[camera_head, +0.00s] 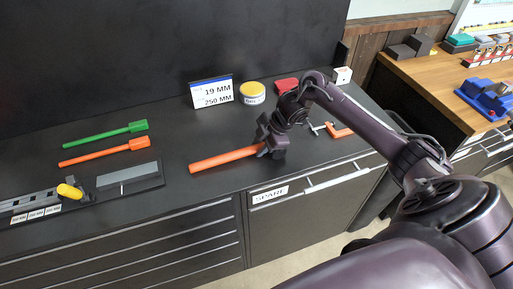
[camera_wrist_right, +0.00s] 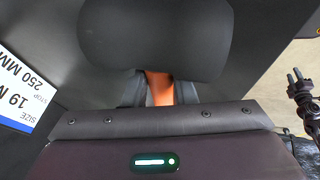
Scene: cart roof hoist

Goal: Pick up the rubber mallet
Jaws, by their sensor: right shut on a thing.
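The rubber mallet shows in the head view as a thick orange handle (camera_head: 222,159) pointing left over the dark cart top. My right gripper (camera_head: 266,150) is shut around the handle near its right end. In the right wrist view, a piece of the orange handle (camera_wrist_right: 159,88) shows between the two dark fingers. A large dark rounded block (camera_wrist_right: 155,40) covers the view beyond; it may be the mallet head, but I cannot tell. My left gripper (camera_wrist_right: 297,82) appears small at the right edge of the wrist view, its jaw state unclear; it is outside the head view.
A size sign (camera_head: 211,92), a yellow-lidded tin (camera_head: 252,92) and a red object (camera_head: 286,86) stand behind. Green (camera_head: 105,135) and orange (camera_head: 105,151) long-handled tools and a tray (camera_head: 125,180) lie left. A wooden bench (camera_head: 440,82) stands right.

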